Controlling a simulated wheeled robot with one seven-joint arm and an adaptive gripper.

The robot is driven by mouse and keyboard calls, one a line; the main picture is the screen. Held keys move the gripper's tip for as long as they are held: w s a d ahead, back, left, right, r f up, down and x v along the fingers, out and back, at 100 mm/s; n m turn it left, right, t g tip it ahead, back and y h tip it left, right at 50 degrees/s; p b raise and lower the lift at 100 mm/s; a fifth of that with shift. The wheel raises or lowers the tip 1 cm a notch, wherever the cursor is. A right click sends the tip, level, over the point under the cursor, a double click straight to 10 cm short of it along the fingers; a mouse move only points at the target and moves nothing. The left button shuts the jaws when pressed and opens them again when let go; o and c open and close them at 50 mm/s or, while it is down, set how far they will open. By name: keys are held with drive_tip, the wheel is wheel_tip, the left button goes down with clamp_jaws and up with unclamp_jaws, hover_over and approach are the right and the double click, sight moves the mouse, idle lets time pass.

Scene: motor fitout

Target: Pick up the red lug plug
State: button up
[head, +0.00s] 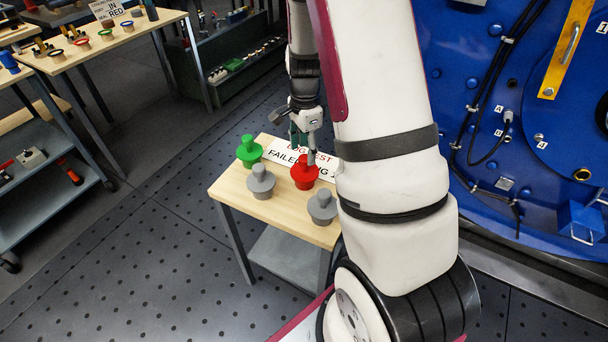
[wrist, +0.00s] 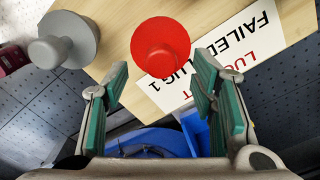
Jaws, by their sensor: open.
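The red lug plug (head: 304,173) stands on a small wooden table (head: 231,187), near a printed sign. In the wrist view the red plug (wrist: 160,47) is seen from above, beyond the fingertips and roughly midway between them. My gripper (head: 305,140) is above and just behind the plug in the head view. Its green-padded fingers (wrist: 160,82) are open and empty in the wrist view. I cannot tell from the head view whether a fingertip touches the plug.
A green plug (head: 249,151) and grey plugs (head: 261,182), (head: 322,206) stand close by on the table. A white sign (wrist: 222,62) lies beside the red plug. A large blue machine (head: 540,120) is at the right. A workbench (head: 110,38) with parts stands at the back left.

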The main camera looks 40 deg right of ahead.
sight(304, 157)
wheel_tip(304, 157, down, 5)
idle(0.3)
drive_tip(key=shift+c, duration=0.6)
clamp_jaws()
